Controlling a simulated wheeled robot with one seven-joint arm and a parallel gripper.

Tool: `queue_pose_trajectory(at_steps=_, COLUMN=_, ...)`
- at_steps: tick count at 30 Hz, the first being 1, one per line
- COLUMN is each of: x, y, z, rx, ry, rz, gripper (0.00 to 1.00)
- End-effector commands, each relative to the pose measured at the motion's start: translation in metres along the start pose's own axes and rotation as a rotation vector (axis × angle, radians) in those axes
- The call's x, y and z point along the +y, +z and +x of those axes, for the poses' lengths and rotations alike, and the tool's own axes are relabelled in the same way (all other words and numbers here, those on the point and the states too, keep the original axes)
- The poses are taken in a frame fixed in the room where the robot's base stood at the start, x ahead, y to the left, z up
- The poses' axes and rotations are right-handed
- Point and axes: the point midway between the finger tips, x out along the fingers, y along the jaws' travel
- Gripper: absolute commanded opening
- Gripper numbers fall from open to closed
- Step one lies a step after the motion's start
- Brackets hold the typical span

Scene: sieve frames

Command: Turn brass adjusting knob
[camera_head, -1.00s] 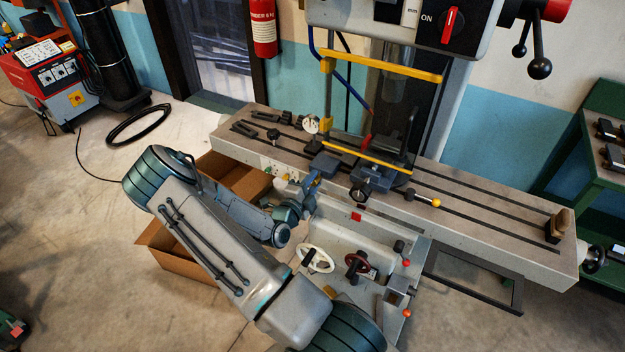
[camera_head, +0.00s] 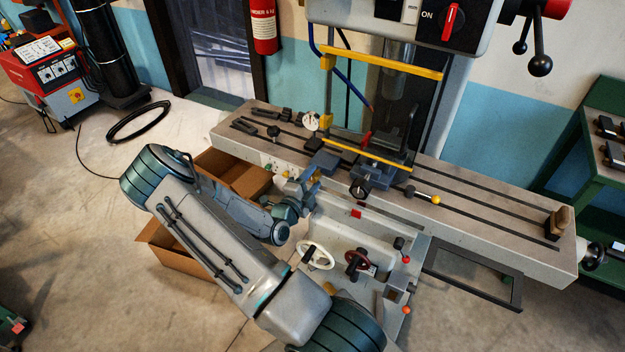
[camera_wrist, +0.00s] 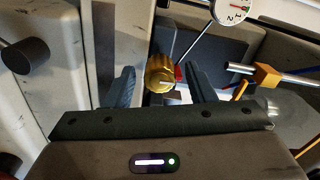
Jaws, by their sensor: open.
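The brass knob (camera_wrist: 160,72) is a small ribbed gold cylinder in the middle of the wrist view. My gripper (camera_wrist: 162,84) is open, with one dark finger on each side of the knob. Gaps show between both fingers and the knob, so it is not clamped. In the head view my gripper (camera_head: 308,183) is at the front edge of the machine table, left of the grey vise. I cannot make out the brass knob in the head view.
The milling machine table (camera_head: 485,215) carries a dial gauge (camera_head: 312,121) and a grey vise (camera_head: 372,177). A yellow guard frame (camera_head: 388,64) stands above the vise. Two handwheels (camera_head: 318,256) sit below the table. An open cardboard box (camera_head: 172,250) is on the floor behind my arm.

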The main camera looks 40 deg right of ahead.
Motion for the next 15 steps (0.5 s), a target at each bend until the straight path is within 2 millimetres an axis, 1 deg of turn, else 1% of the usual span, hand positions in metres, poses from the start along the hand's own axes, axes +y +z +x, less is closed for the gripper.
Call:
queue_pose_trajectory(at_steps=5, x=0.003, y=0.002, z=-0.026, rx=-0.004, ry=0.0, rz=-0.001, gripper=0.5)
queue_pose_trajectory(at_steps=12, x=0.003, y=0.002, z=-0.082, rx=-0.005, ry=0.001, rz=0.0, gripper=0.5)
queue_pose_trajectory(at_steps=15, x=0.002, y=0.002, z=-0.102, rx=-0.005, ry=0.0, rz=0.001, gripper=0.5)
